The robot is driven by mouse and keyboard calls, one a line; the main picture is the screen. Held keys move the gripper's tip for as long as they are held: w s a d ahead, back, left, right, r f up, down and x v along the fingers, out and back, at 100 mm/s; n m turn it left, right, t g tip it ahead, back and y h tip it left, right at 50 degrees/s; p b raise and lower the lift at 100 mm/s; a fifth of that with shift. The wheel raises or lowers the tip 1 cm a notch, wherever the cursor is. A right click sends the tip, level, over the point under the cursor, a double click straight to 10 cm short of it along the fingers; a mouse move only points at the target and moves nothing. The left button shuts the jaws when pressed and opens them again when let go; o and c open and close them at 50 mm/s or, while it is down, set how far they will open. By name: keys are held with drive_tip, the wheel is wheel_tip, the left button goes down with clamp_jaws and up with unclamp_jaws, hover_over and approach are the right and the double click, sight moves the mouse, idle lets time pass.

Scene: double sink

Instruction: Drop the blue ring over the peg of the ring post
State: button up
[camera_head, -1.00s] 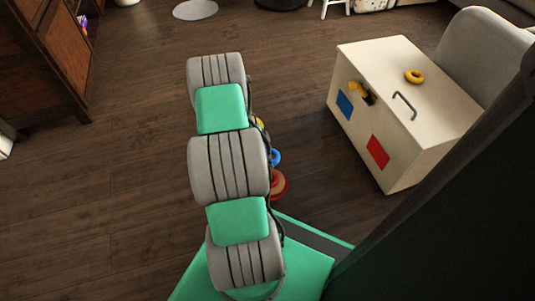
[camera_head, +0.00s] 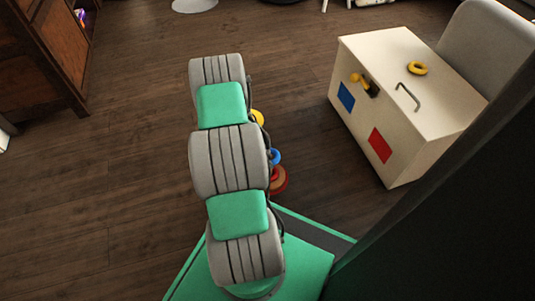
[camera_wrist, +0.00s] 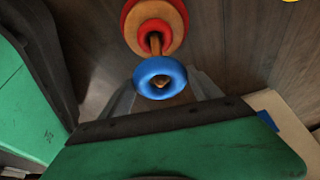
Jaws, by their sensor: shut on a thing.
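The blue ring (camera_wrist: 143,78) is in the wrist view, between the grey fingers of my gripper (camera_wrist: 163,90), which is shut on it. The peg points toward the ring, and wood shows through the ring's hole. I cannot tell whether the peg tip is inside the hole or only behind it.
A cream box (camera_head: 355,125) with a handle stands to the right, with a yellow ring (camera_head: 417,68) on top. Another yellow thing (camera_head: 258,117) shows partly behind my arm. The wooden floor (camera_head: 140,160) to the left is clear.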

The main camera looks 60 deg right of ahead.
drive_tip(key=o, duration=1.4)
drive_tip(key=shift+o, duration=0.2)
drive_tip(key=shift+r, duration=0.15)
drive_tip(key=p+v, duration=0.3)
drive_tip(key=v, duration=0.4)
drive_tip(key=shift+w+a+r+p, duration=0.1)
drive_tip(key=shift+r+p, duration=0.15)
drive_tip(key=shift+p, duration=0.1)
drive_tip(key=shift+r, duration=0.1)
